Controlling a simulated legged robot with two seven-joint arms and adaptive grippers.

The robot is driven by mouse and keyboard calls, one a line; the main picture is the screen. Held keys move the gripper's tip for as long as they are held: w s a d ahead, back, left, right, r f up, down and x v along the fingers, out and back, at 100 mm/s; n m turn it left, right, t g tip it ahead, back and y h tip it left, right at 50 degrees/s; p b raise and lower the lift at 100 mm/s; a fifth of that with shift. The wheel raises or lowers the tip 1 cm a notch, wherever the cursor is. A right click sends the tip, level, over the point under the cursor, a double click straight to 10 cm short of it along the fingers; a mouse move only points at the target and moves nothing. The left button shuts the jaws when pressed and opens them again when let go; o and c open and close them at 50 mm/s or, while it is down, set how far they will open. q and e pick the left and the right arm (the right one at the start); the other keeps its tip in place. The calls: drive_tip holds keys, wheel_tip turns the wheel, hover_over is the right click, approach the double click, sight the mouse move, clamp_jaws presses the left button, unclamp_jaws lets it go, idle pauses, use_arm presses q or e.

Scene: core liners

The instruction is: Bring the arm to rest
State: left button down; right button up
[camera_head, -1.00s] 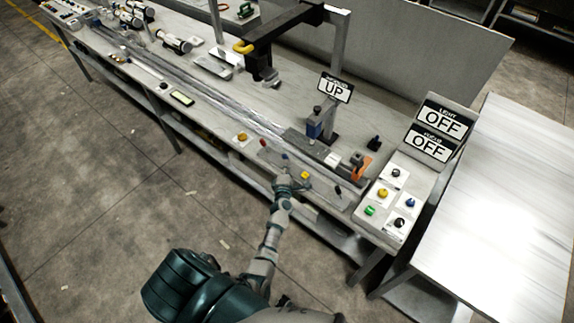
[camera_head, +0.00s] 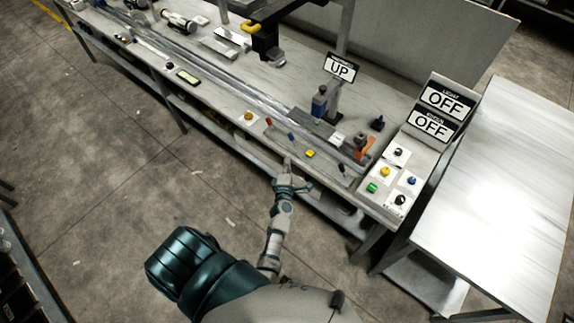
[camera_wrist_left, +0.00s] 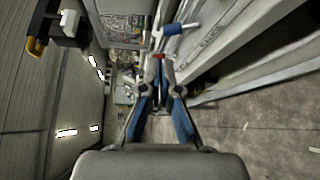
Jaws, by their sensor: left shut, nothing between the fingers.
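My left arm comes in from the bottom of the head view and reaches up to the front edge of the long workbench (camera_head: 215,112). Its gripper (camera_head: 289,165) is at that edge, just in front of the small levers and the yellow button (camera_head: 310,153). In the left wrist view the gripper (camera_wrist_left: 161,58) has its fingertips together with nothing between them. A red-tipped part and a blue-and-white lever (camera_wrist_left: 172,29) show just beyond the fingertips; I cannot tell if they touch. My right gripper is in neither view.
A sign reading UP (camera_head: 341,69) stands on the bench. Two signs reading OFF (camera_head: 445,103) stand behind a panel of coloured knobs (camera_head: 398,178). A bare metal table (camera_head: 505,190) is at the right. The floor (camera_head: 110,190) left of my arm is mostly clear.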

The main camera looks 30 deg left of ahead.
use_arm(q)
drive_tip(key=shift+v, duration=0.8)
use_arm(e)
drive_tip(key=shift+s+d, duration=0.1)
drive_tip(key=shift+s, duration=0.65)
use_arm(q)
drive_tip(key=shift+a+r, duration=0.1)
